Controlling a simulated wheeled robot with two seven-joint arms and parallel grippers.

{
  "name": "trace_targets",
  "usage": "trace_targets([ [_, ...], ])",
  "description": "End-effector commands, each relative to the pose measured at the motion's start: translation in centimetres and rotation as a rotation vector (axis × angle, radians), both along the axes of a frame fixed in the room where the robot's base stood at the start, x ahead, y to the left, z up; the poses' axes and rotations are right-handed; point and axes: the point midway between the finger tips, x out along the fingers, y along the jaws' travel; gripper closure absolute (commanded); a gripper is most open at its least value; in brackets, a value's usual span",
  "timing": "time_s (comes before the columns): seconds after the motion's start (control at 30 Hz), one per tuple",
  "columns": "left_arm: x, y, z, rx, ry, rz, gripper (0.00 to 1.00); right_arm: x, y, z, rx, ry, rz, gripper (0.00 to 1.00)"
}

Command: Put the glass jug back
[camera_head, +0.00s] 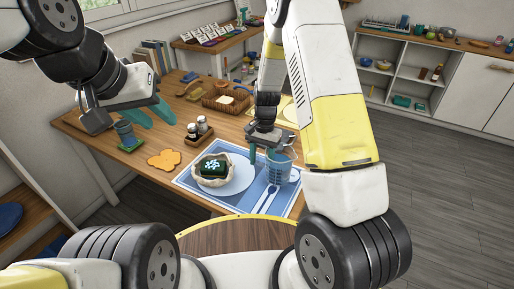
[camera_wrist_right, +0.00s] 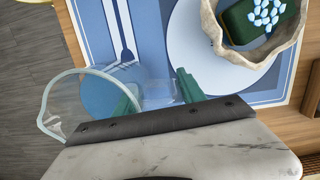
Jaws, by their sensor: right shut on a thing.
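The clear glass jug (camera_head: 284,174) is on or just above the blue placemat (camera_head: 183,182), right of the white plate; I cannot tell whether its base touches. My right gripper (camera_head: 268,155) is above the mat, shut on the jug. In the right wrist view the jug's round rim (camera_wrist_right: 78,72) shows at left, and a clear part of it lies between the teal fingertips (camera_wrist_right: 160,92). My left gripper (camera_head: 152,114) is empty, its teal fingers apart, over the table's left side.

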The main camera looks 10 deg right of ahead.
Motion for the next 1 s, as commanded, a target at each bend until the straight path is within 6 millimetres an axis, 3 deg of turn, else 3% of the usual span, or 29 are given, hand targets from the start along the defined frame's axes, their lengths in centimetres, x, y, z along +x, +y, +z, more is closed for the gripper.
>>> trace_targets([
  [0.13, 0.0, 0.0, 0.0, 0.0, 0.0, 0.0, 0.64, 0.1, 0.0, -1.7, 0.0, -0.001, 0.001, 1.0],
  [0.5, 0.0, 0.0, 0.0, 0.0, 0.0, 0.0, 0.64, 0.1, 0.0, -2.1, 0.0, -0.004, 0.001, 1.0],
  [0.53, 0.0, 0.0, 0.0, 0.0, 0.0, 0.0, 0.64, 0.0, 0.0, -2.2, 0.0, -0.002, 0.001, 0.49],
  [0.6, 0.0, 0.0, 0.0, 0.0, 0.0, 0.0, 0.64, 0.1, 0.0, -2.1, 0.0, -0.002, 0.001, 0.35],
  [0.63, 0.0, 0.0, 0.0, 0.0, 0.0, 0.0, 0.64, 0.1, 0.0, -2.1, 0.0, -0.002, 0.001, 0.31],
  [1.0, 0.0, 0.0, 0.0, 0.0, 0.0, 0.0, 0.64, 0.1, 0.0, -1.7, 0.0, -0.005, 0.001, 0.31],
])
